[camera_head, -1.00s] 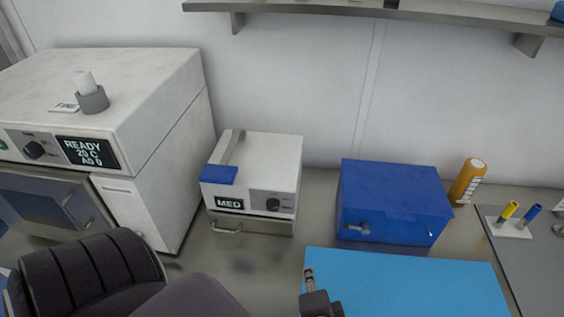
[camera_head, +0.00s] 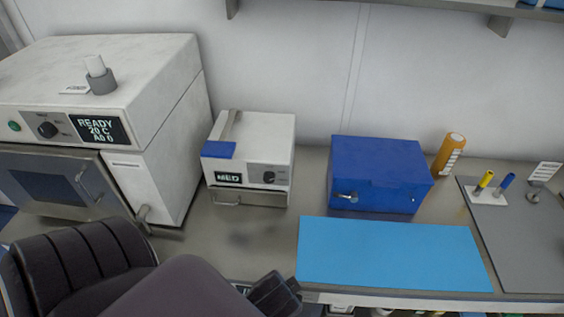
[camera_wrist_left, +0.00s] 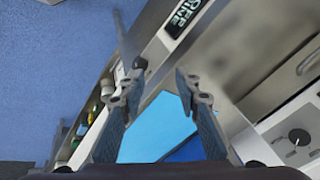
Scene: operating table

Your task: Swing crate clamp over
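The blue crate (camera_head: 380,166) stands shut on the steel counter, behind the light blue mat. A small silver clamp (camera_head: 347,196) shows at the left of its front face. A small light fitting (camera_head: 413,199) shows at the right of that face. My left gripper (camera_head: 275,294) is at the counter's front edge, left of the mat and well apart from the crate. In the left wrist view its two fingers (camera_wrist_left: 159,92) are spread with nothing between them. The fine state of the clamp is too small to tell. My right gripper is not in view.
The light blue mat (camera_head: 390,252) lies bare before the crate. A white device marked MED (camera_head: 262,136) stands left of the crate, a large white oven (camera_head: 110,80) further left. An orange bottle (camera_head: 449,155) is right of the crate. A metal lever (camera_head: 155,226) sticks out near the oven.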

